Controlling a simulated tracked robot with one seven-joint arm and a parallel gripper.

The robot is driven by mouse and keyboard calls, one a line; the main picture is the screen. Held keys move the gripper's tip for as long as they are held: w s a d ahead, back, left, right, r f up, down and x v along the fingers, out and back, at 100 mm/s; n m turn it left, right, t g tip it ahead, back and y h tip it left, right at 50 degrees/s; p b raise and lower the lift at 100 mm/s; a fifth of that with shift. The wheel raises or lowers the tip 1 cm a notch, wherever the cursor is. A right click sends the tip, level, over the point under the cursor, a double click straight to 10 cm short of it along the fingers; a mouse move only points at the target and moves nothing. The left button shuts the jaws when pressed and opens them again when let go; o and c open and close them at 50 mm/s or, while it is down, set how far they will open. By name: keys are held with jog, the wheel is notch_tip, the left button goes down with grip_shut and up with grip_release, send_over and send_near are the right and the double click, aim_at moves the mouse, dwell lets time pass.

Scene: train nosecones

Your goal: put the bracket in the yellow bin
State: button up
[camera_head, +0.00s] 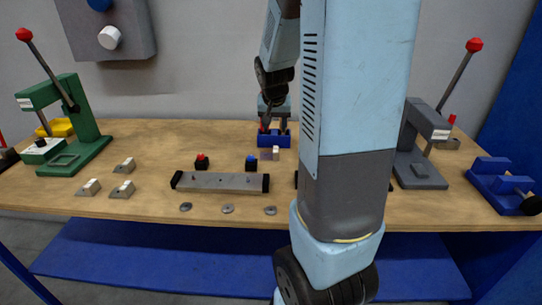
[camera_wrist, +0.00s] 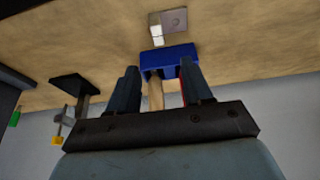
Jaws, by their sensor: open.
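Several small grey brackets, each with a paler upright block, lie on the wooden table. Three are at the left in the head view: a rear bracket (camera_head: 125,165), a front-left bracket (camera_head: 90,187) and a front-right bracket (camera_head: 122,190). Another bracket (camera_head: 269,154) lies in front of the blue holder (camera_head: 274,140); it also shows at the top of the wrist view (camera_wrist: 172,22). The yellow bin (camera_head: 62,127) is at the far left, partly hidden by the green press. My gripper (camera_head: 272,128) is open at the blue holder, its fingers apart with no bracket between them.
The green press (camera_head: 80,140) stands at the left and a grey press (camera_head: 415,160) at the right. A metal bar with black ends (camera_head: 220,182), red and blue buttons, and round washers occupy the middle front. A blue fixture (camera_head: 500,185) is at the right edge.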

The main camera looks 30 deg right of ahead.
send_over(275, 149)
jog(key=s+a, duration=0.1)
jog(key=s, duration=0.1)
jog(key=f, duration=0.6)
jog(key=shift+w+f, duration=0.1)
jog(key=shift+w, duration=0.15)
jog(key=shift+s+x, duration=0.1)
jog(key=shift+x, duration=1.2)
jog(key=shift+s+x, duration=0.15)
jog(key=shift+x, duration=1.15)
jog(key=shift+a+f, duration=0.1)
jog(key=shift+a, duration=0.05)
grip_shut()
